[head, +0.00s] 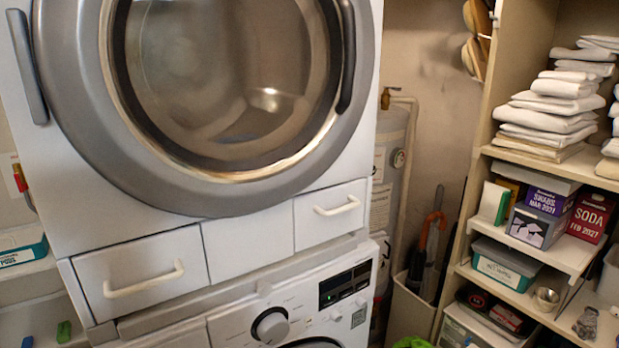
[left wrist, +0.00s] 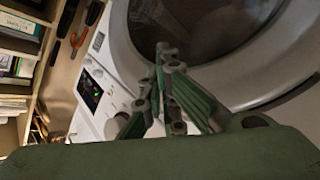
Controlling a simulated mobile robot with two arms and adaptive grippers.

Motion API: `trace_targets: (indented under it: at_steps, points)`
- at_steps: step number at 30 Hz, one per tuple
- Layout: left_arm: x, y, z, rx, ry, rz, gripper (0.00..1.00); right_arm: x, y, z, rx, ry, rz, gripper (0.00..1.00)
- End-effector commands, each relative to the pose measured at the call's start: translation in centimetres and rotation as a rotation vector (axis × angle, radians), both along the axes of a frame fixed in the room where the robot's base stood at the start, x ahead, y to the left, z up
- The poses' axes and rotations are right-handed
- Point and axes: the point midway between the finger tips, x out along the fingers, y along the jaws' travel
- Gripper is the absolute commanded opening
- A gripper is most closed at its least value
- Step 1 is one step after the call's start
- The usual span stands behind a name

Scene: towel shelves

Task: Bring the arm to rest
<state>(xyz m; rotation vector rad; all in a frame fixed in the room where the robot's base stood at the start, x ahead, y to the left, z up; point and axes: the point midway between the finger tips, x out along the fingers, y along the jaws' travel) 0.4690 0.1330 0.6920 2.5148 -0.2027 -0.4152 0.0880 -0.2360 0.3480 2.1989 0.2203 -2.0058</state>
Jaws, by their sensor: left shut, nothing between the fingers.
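My left gripper (left wrist: 167,62) shows in the left wrist view, with green-padded fingers closed together and nothing between them. It is in front of the white stacked laundry machine, whose round grey door (left wrist: 215,45) is behind the fingers. I cannot tell how far the fingertips are from the door; no contact shows. Neither gripper shows in the head view. My right gripper is in no view.
The stacked machine (head: 247,243) fills the left of the head view, its round door (head: 190,165) closed. A shelf unit (head: 468,215) with folded towels (head: 548,117) and boxes stands at right. A bin (head: 410,310) and a tank (head: 385,165) fill the gap between.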

Motion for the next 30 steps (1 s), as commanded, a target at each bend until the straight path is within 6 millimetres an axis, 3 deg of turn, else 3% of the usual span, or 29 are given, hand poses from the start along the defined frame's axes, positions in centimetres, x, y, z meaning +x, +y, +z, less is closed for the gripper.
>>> trace_targets:
  at_steps: [1,6,11,15,18,22,25,30]
  points:
    - [-1.4,0.5,-3.9,0.065,0.075,-0.016,0.00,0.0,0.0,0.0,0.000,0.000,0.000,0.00]
    - [-7.6,2.6,-15.2,0.272,0.319,-0.098,0.00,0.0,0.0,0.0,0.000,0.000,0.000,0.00]
    - [-15.8,5.0,-24.0,0.439,0.557,-0.196,0.00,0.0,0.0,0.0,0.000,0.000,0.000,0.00]
    - [-24.4,7.1,-29.7,0.558,0.764,-0.296,0.00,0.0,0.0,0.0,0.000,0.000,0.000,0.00]
    - [-29.9,8.5,-32.2,0.624,0.888,-0.366,0.00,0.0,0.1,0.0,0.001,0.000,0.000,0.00]
    - [-35.2,9.6,-33.8,0.676,1.000,-0.435,0.00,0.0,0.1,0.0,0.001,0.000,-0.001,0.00]
    - [-37.4,10.0,-34.3,0.696,1.044,-0.464,0.00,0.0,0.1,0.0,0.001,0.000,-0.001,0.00]
    - [-38.2,10.2,-34.4,0.703,1.061,-0.476,0.00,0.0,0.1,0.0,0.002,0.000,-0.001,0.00]
